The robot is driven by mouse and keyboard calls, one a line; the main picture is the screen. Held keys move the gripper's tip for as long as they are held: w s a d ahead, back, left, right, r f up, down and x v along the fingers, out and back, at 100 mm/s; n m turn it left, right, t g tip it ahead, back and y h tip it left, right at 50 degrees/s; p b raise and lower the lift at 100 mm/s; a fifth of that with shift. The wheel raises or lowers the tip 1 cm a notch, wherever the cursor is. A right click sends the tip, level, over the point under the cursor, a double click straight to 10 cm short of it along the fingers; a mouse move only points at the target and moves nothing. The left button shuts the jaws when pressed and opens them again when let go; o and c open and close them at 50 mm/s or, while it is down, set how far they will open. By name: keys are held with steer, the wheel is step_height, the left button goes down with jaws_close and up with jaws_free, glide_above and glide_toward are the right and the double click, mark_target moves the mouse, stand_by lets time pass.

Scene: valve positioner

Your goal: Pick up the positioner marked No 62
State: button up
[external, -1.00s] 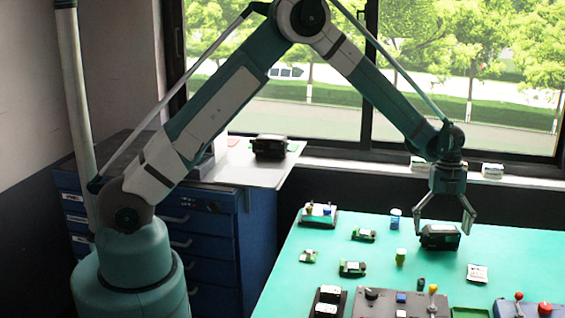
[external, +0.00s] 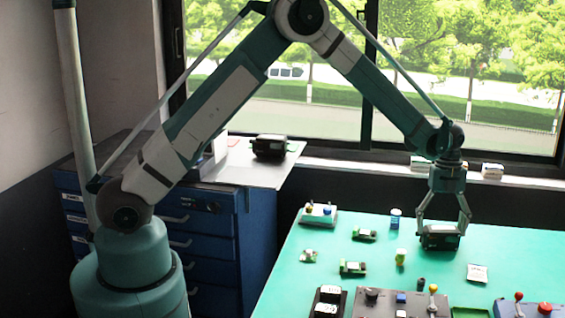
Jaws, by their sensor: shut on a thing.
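A black box-shaped positioner (external: 440,239) sits on the green table at the back right. Any marking on it is too small to read. My gripper (external: 441,231) points down over it, with its fingers closed in on the left and right sides of the box. The gripper is shut on this positioner, which appears to be still at table height. Another black device (external: 270,147) of similar look stands on the grey top of the blue cabinet at the left, well away from my gripper.
A white card (external: 477,273) lies in front right. Control boxes with levers (external: 433,289) line the front. The window sill (external: 520,177) runs behind.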

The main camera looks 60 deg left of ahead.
mark_target(442, 228)
steer(key=shift+d+f, duration=0.15)
steer(key=shift+r, duration=0.2)
steer(key=c, duration=0.3)
steer(key=shift+r, duration=0.35)
steer(key=shift+r+p, duration=0.55)
steer(key=shift+r, duration=3.8)
